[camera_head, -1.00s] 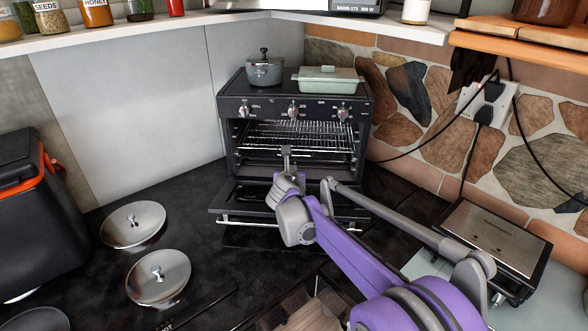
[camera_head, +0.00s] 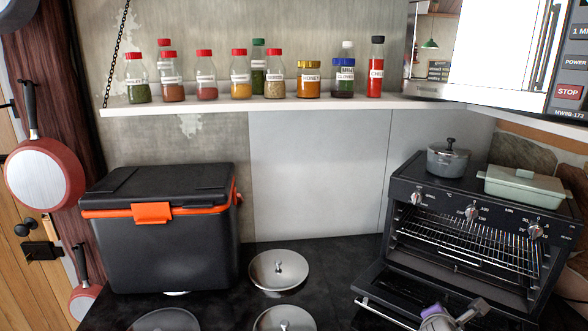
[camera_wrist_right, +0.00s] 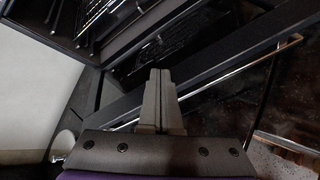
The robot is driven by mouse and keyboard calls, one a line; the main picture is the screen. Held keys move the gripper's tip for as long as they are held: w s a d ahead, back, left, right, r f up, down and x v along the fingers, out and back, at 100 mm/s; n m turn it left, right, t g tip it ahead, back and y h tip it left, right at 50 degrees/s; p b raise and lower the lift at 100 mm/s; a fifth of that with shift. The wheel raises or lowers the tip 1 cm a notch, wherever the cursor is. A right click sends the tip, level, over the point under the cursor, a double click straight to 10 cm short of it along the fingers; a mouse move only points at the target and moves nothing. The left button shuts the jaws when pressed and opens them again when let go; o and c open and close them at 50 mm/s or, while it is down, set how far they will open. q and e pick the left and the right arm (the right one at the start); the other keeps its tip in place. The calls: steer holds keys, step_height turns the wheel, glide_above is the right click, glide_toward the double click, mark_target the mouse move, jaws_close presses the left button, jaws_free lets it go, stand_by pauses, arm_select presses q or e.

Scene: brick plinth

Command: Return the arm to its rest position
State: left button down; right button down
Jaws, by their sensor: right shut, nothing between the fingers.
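My right gripper (camera_wrist_right: 160,78) shows in the right wrist view with its two grey fingers together and nothing between them. It is close to the open oven door, whose dark edge and metal handle bar cross the view behind the fingers. In the head view only a small grey and purple part of my right arm shows at the bottom edge, in front of the oven (camera_head: 470,225). The oven door (camera_head: 385,295) hangs open there and the wire rack (camera_head: 470,245) inside is bare. My left gripper is not in view.
A grey pot (camera_head: 447,160) and a green casserole dish (camera_head: 525,188) stand on the oven. A black cool box (camera_head: 165,250) and metal lids (camera_head: 279,270) are on the dark counter. A shelf (camera_head: 240,104) above holds several jars. A microwave (camera_head: 565,80) is at upper right.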

steer(key=s+a+f+m+y, duration=0.1)
steer(key=s+a+f+m, duration=0.1)
steer(key=s+a+m, duration=0.1)
steer(key=s+a+f+m+g+y, duration=0.1)
steer(key=s+a+f+m, duration=0.1)
steer(key=s+a+m, duration=0.1)
steer(key=s+a+f+m+g+y, duration=0.1)
steer(key=s+a+f+m, duration=0.1)
steer(key=s+m, duration=0.3)
steer(key=shift+s+a+f+y+p, duration=0.3)
steer(key=shift+s+a+f+p, duration=0.05)
steer(key=shift+s+a+p, duration=0.1)
steer(key=s+a+f+m+g+y, duration=0.1)
steer(key=s+a+f+m+y, duration=0.2)
steer(key=s+a+f+m, duration=0.3)
steer(key=s+a+m, duration=0.2)
steer(key=s+m, duration=0.1)
steer(key=shift+s+g+y, duration=0.3)
steer(key=shift+s+g, duration=0.1)
